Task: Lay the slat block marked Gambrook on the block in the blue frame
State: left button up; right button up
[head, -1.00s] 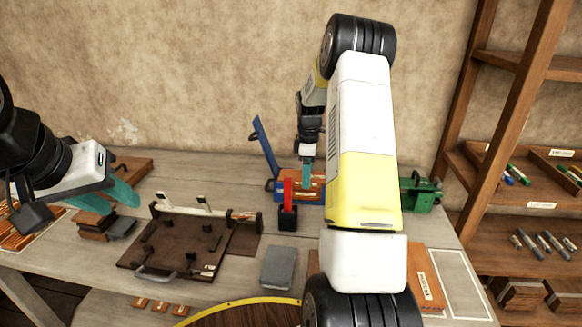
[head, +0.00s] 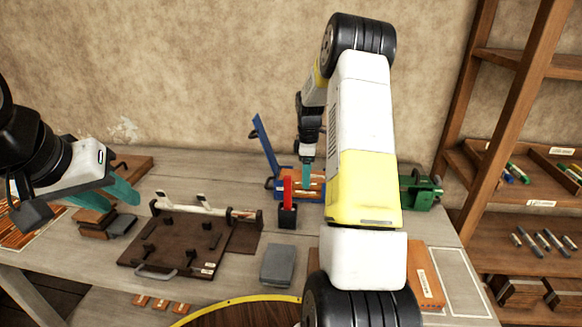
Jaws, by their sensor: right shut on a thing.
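The blue frame (head: 271,184) stands at the back middle of the table, with a tall blue lever rising at its left. Orange-brown slatted wood shows inside it. My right gripper (head: 306,187) points down into the frame and is shut on a slat block (head: 316,186) there. The fingers and my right arm hide part of it, and I cannot read its marking or tell whether it touches the block below. My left gripper (head: 108,198) is at the left, over a small stack of brown blocks (head: 93,224), its teal fingers apart and empty.
A dark fixture board (head: 180,262) lies at left centre. A black holder with a red piece (head: 287,192) stands just in front of the frame. A grey block (head: 278,265), an orange labelled block (head: 430,280) and a green device (head: 424,193) are nearby. Shelves stand at right.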

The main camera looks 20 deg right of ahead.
dwell(0.3)
jog(key=o, duration=1.7)
jog(key=shift+o, duration=0.2)
jog(key=shift+o, duration=1.1)
jog(key=shift+r, duration=3.5)
